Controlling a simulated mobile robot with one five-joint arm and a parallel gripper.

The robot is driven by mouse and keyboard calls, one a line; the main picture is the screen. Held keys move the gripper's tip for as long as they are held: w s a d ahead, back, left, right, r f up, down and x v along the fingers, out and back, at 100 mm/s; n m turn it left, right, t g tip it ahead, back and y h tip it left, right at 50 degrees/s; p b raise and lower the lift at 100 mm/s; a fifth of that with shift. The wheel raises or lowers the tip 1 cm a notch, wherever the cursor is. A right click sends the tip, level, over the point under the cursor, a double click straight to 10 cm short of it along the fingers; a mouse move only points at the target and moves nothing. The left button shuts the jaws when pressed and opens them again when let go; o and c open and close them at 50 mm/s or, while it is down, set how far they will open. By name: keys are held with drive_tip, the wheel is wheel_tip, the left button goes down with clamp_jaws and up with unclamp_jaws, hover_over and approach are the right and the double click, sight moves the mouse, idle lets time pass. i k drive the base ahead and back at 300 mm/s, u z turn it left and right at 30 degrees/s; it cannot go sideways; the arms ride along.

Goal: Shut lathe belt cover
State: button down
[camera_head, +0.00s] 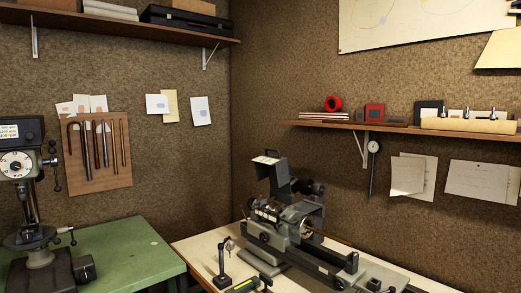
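A small grey bench lathe (300,235) stands on a pale-topped bench at the lower middle. Its belt cover (271,169), a dark hinged piece with a white label on top, stands raised above the headstock at the lathe's left end. The stepped pulleys (267,211) show beneath it, so the cover looks open. The far side of the cover and its hinge are hard to make out. My gripper is not in view.
A dial indicator stand (222,268) and a green-and-dark tool (245,286) sit in front of the lathe. A loaded shelf (400,130) hangs behind the lathe.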

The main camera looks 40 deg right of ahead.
sight(276, 167)
drive_tip(key=z, duration=0.1)
drive_tip(key=i, duration=0.95)
drive_tip(key=z, duration=0.55)
